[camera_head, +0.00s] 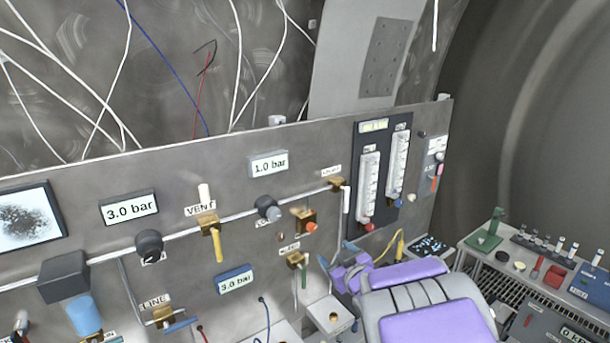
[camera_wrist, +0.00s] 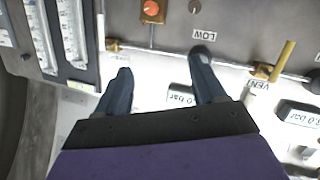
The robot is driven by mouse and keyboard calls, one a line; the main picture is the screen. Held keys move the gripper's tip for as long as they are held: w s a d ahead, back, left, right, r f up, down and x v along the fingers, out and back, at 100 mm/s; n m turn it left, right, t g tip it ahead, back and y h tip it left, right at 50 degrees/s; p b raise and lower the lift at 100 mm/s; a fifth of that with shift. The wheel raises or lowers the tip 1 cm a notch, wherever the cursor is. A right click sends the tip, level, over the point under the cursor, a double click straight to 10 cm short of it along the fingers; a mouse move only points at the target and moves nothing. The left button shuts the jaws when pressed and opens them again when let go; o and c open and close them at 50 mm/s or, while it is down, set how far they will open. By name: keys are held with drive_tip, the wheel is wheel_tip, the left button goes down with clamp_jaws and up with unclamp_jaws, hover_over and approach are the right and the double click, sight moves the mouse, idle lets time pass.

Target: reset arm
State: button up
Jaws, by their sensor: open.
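My gripper (camera_wrist: 161,62) is open in the wrist view. Its two dark blue fingers stand apart with nothing between them but the panel surface behind. In the head view my purple and grey arm fills the lower right, and the gripper (camera_head: 336,254) is in front of the panel's lower right part. In the wrist view the right fingertip overlaps the grey knob by the LOW label (camera_wrist: 204,35). I cannot tell whether it touches the knob.
A grey panel (camera_head: 100,178) carries a yellow VENT handle (camera_head: 219,245), a black knob (camera_head: 149,245), a 1.0 bar display (camera_head: 268,163) and flow tubes (camera_head: 368,185). A workbench (camera_head: 478,240) with a vial rack (camera_head: 545,247) stands at right. White wires hang behind the panel.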

drive_tip(key=s+d+f+m+g+h+b, duration=0.35)
drive_tip(key=s+d, duration=0.25)
drive_tip(key=s, duration=0.2)
drive_tip(key=s+d+f+m+g+h+b, duration=0.2)
drive_tip(key=s+d+f+g+h, duration=0.1)
drive_tip(key=s+d+f+h, duration=0.25)
drive_tip(key=s+a+f+g+y+b, duration=0.1)
drive_tip(key=s+a+f+g, duration=0.1)
drive_tip(key=s, duration=0.9)
drive_tip(key=s+a+f+m+g+y+b, duration=0.1)
drive_tip(key=s+g, duration=0.3)
drive_tip(key=s, duration=0.7)
drive_tip(key=s+a+f+g+y+b, duration=0.2)
drive_tip(key=s+f+g+b, duration=0.1)
drive_tip(key=s, duration=0.8)
drive_tip(key=shift+s+a+m+g, duration=0.3)
drive_tip(key=shift+a+m+g, duration=0.05)
drive_tip(key=shift+g, duration=0.2)
drive_tip(key=shift+w, duration=0.1)
